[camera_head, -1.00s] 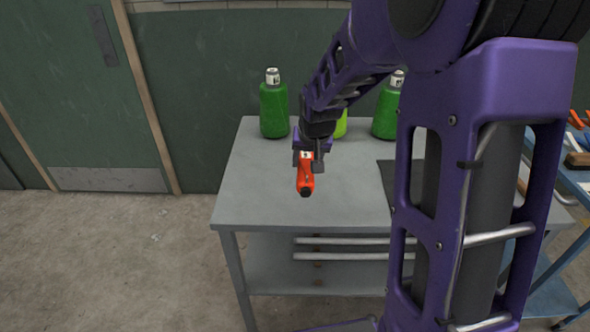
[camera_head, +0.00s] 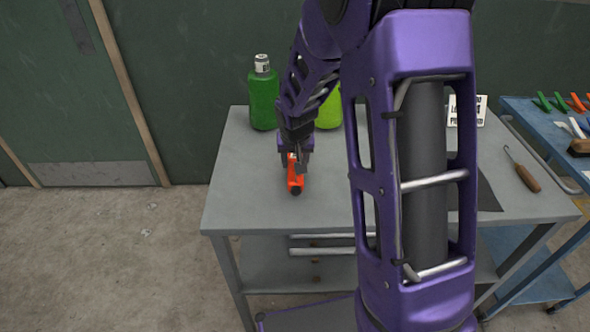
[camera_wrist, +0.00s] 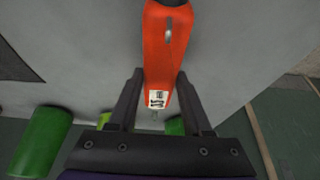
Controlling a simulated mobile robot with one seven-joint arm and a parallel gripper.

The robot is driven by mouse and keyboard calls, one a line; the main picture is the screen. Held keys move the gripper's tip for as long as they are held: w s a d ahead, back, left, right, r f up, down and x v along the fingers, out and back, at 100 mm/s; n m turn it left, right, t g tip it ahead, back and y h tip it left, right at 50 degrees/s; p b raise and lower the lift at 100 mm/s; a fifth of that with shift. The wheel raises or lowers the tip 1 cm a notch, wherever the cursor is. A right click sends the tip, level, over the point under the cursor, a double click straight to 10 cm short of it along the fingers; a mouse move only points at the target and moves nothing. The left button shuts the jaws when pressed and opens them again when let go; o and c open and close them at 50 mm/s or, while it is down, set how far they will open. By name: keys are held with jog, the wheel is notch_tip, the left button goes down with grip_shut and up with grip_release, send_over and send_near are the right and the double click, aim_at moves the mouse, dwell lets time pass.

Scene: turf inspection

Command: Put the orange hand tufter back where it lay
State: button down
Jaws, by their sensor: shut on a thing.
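The orange hand tufter (camera_head: 295,183), with a black end, is in my gripper (camera_head: 295,160) over the left part of the grey table (camera_head: 240,190). In the wrist view the tufter (camera_wrist: 165,45) shows a white printed label between the fingers of my gripper (camera_wrist: 160,78). The fingers are shut on it from both sides. It points toward the table's front edge. I cannot tell whether it touches the tabletop or hangs just above it.
A dark green bottle (camera_head: 263,97) and a lime one (camera_head: 330,108) stand at the table's back. A dark mat (camera_head: 487,195), a wooden-handled hook (camera_head: 524,172) and a sign (camera_head: 467,110) are right. A blue cart (camera_head: 520,108) holds several tools. My arm hides the table's middle.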

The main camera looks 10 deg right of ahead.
notch_tip(320, 180, down, 3)
jog(key=shift+r, duration=0.1)
jog(key=shift+c, duration=1.6)
grip_release()
jog(key=v, duration=1.2)
jog(key=shift+w+p, duration=0.1)
jog(key=shift+p, duration=0.2)
